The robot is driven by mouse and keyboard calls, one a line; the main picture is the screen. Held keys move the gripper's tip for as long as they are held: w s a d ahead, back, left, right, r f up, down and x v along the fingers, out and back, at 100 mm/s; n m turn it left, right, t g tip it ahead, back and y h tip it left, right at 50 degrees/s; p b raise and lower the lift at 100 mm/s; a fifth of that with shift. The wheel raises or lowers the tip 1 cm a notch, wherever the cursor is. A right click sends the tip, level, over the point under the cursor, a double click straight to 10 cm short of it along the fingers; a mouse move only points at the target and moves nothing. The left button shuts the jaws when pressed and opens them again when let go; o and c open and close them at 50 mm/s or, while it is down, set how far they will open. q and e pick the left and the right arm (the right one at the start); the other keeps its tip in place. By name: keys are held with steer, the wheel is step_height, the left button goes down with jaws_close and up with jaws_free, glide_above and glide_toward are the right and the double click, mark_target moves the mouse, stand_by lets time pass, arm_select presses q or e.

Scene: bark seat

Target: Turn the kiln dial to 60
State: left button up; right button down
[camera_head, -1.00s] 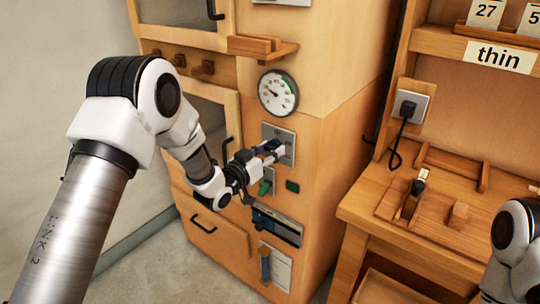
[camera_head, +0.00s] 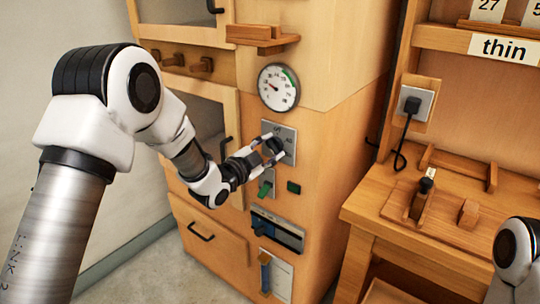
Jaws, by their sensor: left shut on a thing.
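The kiln dial is a dark knob (camera_head: 275,145) on a grey plate (camera_head: 290,137) on the front of the wooden kiln cabinet. Small markings show on the plate around the knob; "60" seems to be at the top, but the print is too small to be sure. My left gripper (camera_head: 273,150) reaches in from the left and is shut on the knob, with its fingers on either side. The fingers partly hide the knob, and I cannot tell which mark it points to. My right gripper is not in view; only part of my right arm shows at the lower right.
A round gauge (camera_head: 278,87) sits above the dial plate. A green switch (camera_head: 266,185), a dark green button (camera_head: 293,187) and a dark slotted panel (camera_head: 277,230) are below it. A wooden bench (camera_head: 400,222) with a plugged socket (camera_head: 414,104) stands to the right.

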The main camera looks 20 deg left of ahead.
arm_select(q)
steer(key=m+b, duration=0.2)
steer(key=f+m+b, duration=0.1)
steer(key=m+b, duration=0.1)
steer(key=m, duration=0.1)
steer(key=shift+r+m+b, duration=0.2)
steer(key=shift+m+b, duration=0.85)
steer(key=shift+m, duration=0.65)
steer(key=o, duration=1.1)
steer(key=shift+s, duration=0.1)
steer(key=shift+o, duration=0.3)
steer(key=shift+r, duration=0.15)
